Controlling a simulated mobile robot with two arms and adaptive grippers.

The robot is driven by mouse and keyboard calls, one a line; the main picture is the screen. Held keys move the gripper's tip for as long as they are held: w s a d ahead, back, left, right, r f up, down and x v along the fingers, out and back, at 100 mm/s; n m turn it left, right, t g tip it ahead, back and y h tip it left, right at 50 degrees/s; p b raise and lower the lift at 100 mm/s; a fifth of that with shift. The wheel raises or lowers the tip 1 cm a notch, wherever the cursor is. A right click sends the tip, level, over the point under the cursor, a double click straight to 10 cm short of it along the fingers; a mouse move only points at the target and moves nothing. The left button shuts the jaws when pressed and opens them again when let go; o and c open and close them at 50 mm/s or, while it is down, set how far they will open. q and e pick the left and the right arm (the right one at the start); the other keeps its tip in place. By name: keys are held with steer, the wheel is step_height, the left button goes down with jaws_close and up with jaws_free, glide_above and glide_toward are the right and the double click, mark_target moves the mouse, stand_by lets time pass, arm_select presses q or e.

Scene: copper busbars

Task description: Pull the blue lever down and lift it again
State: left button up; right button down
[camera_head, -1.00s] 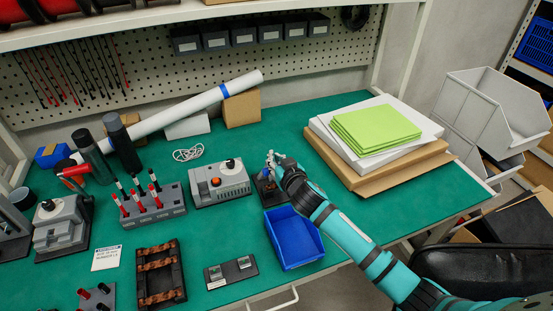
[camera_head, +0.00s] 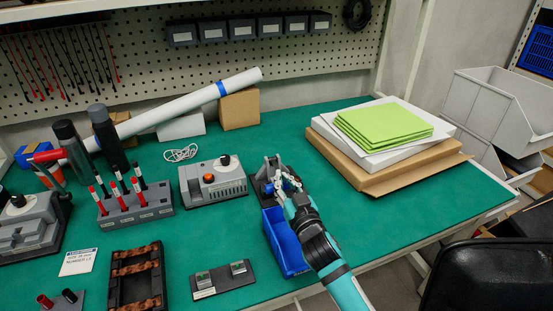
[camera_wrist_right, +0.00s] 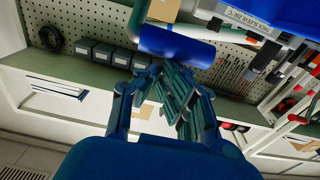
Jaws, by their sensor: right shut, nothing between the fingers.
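My left gripper is not in view.
A blue open bin (camera_head: 288,244) stands just below my right gripper. The grey box (camera_head: 212,182) is close on the left. Cardboard and white boards with green sheets (camera_head: 384,130) lie at the right. Green table is bare between the lever and the boards.

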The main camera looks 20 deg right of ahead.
steer(key=shift+s, duration=0.1)
stand_by(0.3)
step_height(320, 180, up, 5)
steer(key=p, duration=0.5)
steer(key=s+f+b, duration=0.2)
steer(key=s, duration=0.7)
steer(key=shift+d+f, duration=0.15)
steer(key=shift+f, duration=0.1)
